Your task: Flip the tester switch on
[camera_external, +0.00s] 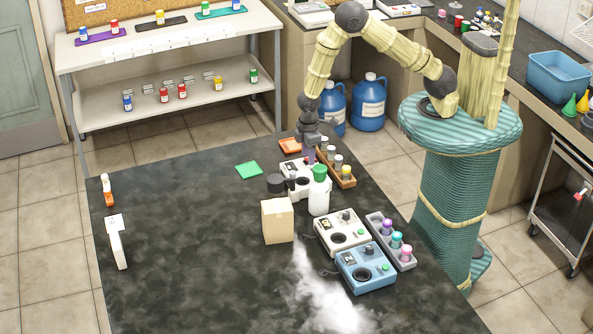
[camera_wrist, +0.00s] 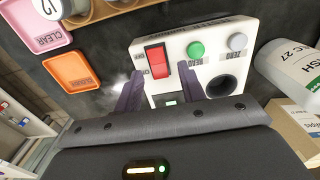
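A white tester (camera_wrist: 205,50) fills the middle of the wrist view, with a red rocker switch (camera_wrist: 156,58), a green button, a grey button and a dark round well. I cannot tell the switch's position for sure. In the external view this tester (camera_external: 291,167) stands near the table's back edge, partly hidden by a white bottle and a black cylinder. My gripper (camera_wrist: 160,88) is open and empty, its two dark fingers apart, with the red switch just beyond and between the tips. In the external view my gripper (camera_external: 309,147) is low, just behind the tester.
The green-capped bottle (camera_external: 319,196) and a cardboard box (camera_external: 278,221) stand close in front. A second white tester (camera_external: 342,232) and a blue one (camera_external: 366,269) sit nearer the front. A wooden vial rack (camera_external: 346,180) is right. White vapour (camera_external: 320,300) drifts over the front. The table's left half is mostly clear.

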